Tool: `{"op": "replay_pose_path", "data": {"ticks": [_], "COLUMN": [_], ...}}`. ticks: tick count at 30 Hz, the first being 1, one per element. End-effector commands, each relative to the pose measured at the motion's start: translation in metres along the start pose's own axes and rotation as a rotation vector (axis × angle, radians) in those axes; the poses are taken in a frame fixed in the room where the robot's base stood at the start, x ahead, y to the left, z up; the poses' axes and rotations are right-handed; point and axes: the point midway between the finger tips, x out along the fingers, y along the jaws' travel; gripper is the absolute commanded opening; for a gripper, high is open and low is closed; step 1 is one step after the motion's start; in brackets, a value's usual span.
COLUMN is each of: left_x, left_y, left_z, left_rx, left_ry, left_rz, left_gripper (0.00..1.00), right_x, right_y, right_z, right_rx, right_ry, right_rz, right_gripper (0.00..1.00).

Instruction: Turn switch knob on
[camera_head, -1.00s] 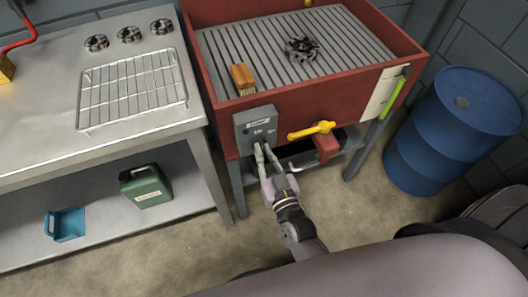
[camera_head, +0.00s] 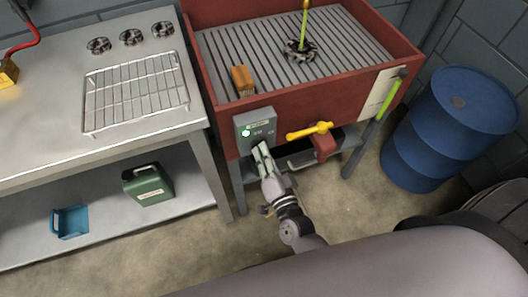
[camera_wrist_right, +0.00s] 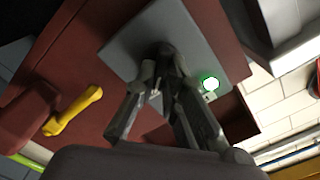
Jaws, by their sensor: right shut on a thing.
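The grey switch box (camera_head: 255,124) is fixed to the front of the red basin. A lit green lamp (camera_head: 246,132) glows on its face and also shows in the right wrist view (camera_wrist_right: 209,84). My right gripper (camera_head: 262,153) is at the lower part of the box. In the right wrist view its fingers (camera_wrist_right: 161,88) are shut around the dark switch knob (camera_wrist_right: 163,54), which sticks out from the box. The fingers hide much of the knob, so its exact angle is hard to tell. My left gripper is not in view.
A yellow-green stream (camera_head: 304,22) falls onto a dark gear part (camera_head: 299,51) in the red basin (camera_head: 397,40). A yellow valve handle (camera_head: 309,131) sits right of the box. A blue drum (camera_head: 455,125) stands at right, a steel table (camera_head: 50,120) at left.

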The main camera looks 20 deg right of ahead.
Motion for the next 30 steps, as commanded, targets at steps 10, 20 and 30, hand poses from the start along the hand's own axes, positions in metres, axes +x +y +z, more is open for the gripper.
{"op": "replay_pose_path", "data": {"ticks": [10,20,30], "left_x": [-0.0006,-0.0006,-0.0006], "left_y": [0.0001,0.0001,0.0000], "left_z": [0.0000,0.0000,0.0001], "left_rx": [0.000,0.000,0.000], "left_ry": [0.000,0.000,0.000], "left_rz": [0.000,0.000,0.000], "left_gripper": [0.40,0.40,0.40], "right_x": [-0.0003,-0.0004,-0.0004], "right_y": [0.0008,0.0011,0.0010], "right_z": [0.0004,0.0004,0.0005], "right_rx": [0.143,0.172,0.171], "right_ry": [-0.001,0.000,0.000], "right_rz": [0.000,0.001,0.001], "right_gripper": [0.00,0.00,0.18]}}
